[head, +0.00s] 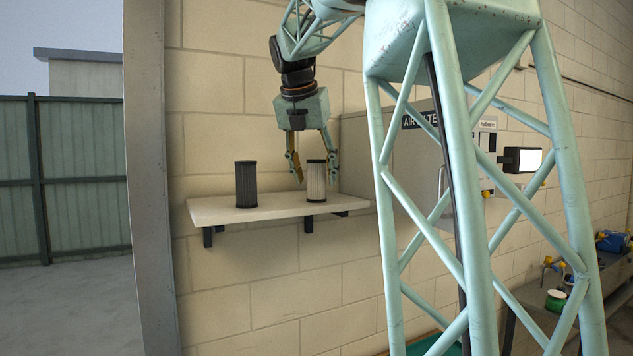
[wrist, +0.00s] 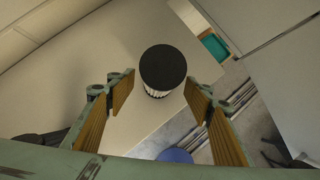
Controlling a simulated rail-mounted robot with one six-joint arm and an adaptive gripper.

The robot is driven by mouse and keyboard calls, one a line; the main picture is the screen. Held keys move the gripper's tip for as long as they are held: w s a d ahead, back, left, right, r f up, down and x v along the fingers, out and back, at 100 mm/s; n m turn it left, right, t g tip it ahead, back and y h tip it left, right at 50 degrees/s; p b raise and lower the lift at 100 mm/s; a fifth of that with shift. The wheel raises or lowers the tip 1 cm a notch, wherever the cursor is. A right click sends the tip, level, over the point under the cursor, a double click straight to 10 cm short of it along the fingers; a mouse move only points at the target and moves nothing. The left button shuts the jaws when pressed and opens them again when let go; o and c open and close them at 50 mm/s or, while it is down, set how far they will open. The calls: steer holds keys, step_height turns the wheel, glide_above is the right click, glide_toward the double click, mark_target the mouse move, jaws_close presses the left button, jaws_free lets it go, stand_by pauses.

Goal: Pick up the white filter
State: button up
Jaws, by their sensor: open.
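The white filter (head: 316,183) is a pale ribbed cylinder with a dark top, standing upright on the right part of the wall shelf (head: 215,211). In the wrist view the white filter (wrist: 163,70) shows mostly as its dark round cap, with pale ribs just below it. My gripper (head: 315,180) is at the filter, with its fingers pointing down. In the wrist view my open gripper (wrist: 160,82) has one finger to the left and one to the right of the filter, with a gap showing on the left. Nothing is held.
A dark filter (head: 246,184) stands upright on the shelf to the left of the white one. A large grey cabinet (head: 415,170) is on the wall to the right of the shelf. The block wall is close behind the shelf. A bench with small items is at the far right.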

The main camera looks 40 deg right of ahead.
mark_target(316, 184)
steer(key=shift+x, duration=1.85)
steer(key=shift+c, duration=0.2)
steer(key=c, duration=1)
steer(key=shift+o, duration=0.2)
steer(key=shift+w+r, duration=0.1)
steer(key=shift+r, duration=1.55)
steer(key=shift+a+r, duration=0.1)
steer(key=shift+r, duration=0.05)
steer(key=s+a+r+b, duration=0.1)
steer(key=s+a+b, duration=0.1)
steer(key=s+a, duration=0.9)
steer(key=shift+a+r, duration=0.15)
steer(key=shift+r, duration=0.05)
